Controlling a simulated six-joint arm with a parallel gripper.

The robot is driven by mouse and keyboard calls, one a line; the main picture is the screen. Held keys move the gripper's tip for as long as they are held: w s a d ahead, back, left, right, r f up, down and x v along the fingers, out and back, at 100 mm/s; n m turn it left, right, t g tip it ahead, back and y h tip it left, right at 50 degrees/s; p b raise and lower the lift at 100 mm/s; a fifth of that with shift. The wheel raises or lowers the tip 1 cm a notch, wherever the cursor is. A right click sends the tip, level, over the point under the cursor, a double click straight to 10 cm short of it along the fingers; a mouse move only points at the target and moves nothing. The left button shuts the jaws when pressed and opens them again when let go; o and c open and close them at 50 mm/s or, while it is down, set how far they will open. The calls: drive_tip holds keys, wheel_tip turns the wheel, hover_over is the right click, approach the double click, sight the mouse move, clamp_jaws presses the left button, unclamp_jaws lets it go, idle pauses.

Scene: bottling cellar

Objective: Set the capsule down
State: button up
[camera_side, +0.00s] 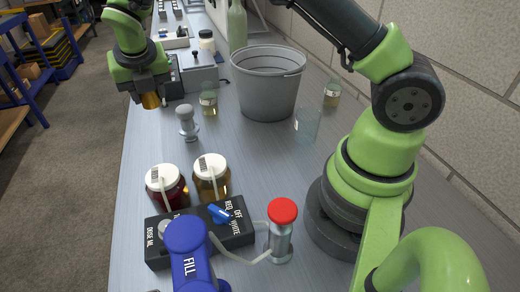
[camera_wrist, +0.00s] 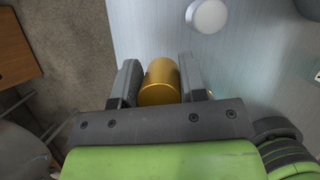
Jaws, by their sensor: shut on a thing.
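The capsule is a gold cylinder (camera_wrist: 160,82) between the two dark fingers of my gripper (camera_wrist: 160,85) in the wrist view. My gripper is shut on it. In the side view my gripper (camera_side: 148,94) is at the upper left, by the left edge of the bench, pointing down.
A grey-topped metal piece (camera_side: 187,122) stands close by; a pale round top (camera_wrist: 208,15) shows in the wrist view. Two white-lidded jars (camera_side: 211,178) and a black filler box (camera_side: 240,236) stand nearer.

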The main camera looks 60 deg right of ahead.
drive_tip(key=s+d+m+g+h, duration=0.2)
drive_tip(key=s+d+m+g, duration=0.2)
drive_tip(key=s+d+m, duration=0.55)
drive_tip(key=m+g+y, duration=0.3)
drive_tip(key=m+g, duration=0.1)
drive_tip(key=m, duration=1.1)
hover_over(269, 151)
drive_tip(key=f, duration=0.9)
drive_tip(key=w+f, duration=0.1)
drive_tip(key=f, duration=0.4)
drive_tip(key=shift+w+a+f, duration=0.1)
drive_tip(key=shift+a+f, duration=0.2)
drive_tip(key=shift+f, duration=0.15)
drive_tip(key=o, duration=0.6)
